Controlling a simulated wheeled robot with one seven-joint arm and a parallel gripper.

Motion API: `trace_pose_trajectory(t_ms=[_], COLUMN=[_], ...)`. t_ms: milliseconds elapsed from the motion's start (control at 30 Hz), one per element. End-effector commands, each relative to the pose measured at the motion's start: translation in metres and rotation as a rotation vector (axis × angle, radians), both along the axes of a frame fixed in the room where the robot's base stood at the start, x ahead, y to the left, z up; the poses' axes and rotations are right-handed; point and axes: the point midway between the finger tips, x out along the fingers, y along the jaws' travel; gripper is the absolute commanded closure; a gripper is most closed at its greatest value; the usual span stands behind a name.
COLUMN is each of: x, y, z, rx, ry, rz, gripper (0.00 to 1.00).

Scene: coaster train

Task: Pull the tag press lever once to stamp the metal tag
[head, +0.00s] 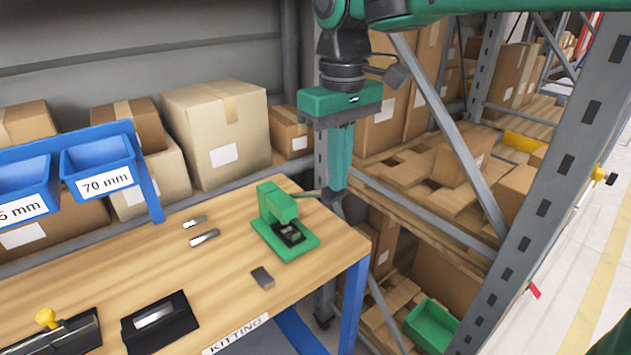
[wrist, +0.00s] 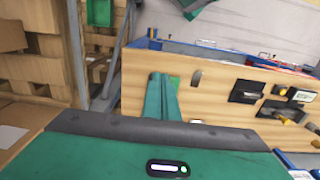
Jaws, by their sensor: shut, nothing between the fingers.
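The green tag press (head: 277,207) stands near the right end of the wooden bench. Its base holds a dark bed with a small grey plate (head: 291,234), perhaps the metal tag. A grey lever rod (head: 308,194) sticks out right from the press toward my gripper (head: 334,188); its outer end is hidden or merges with the dark shape by my fingertips. My gripper points down, shut and empty, just right of the press; I cannot tell whether it touches the lever. In the wrist view, my closed fingers (wrist: 160,78) mostly cover the press (wrist: 176,82).
Two loose metal pieces (head: 204,238) and a dark block (head: 262,278) lie on the bench (head: 130,270). A black tray (head: 160,318) and a yellow-knobbed fixture (head: 47,320) sit front left. A grey rack post (head: 545,190) stands right. Blue bins (head: 97,160) hang at left.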

Motion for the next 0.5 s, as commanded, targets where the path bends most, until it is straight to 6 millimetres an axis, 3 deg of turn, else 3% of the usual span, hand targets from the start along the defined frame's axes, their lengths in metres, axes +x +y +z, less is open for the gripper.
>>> trace_pose_trajectory(t_ms=[500], x=[0.0], y=[0.0], z=[0.031], rx=[0.001], ry=[-0.002], rz=[0.001], gripper=[1.0])
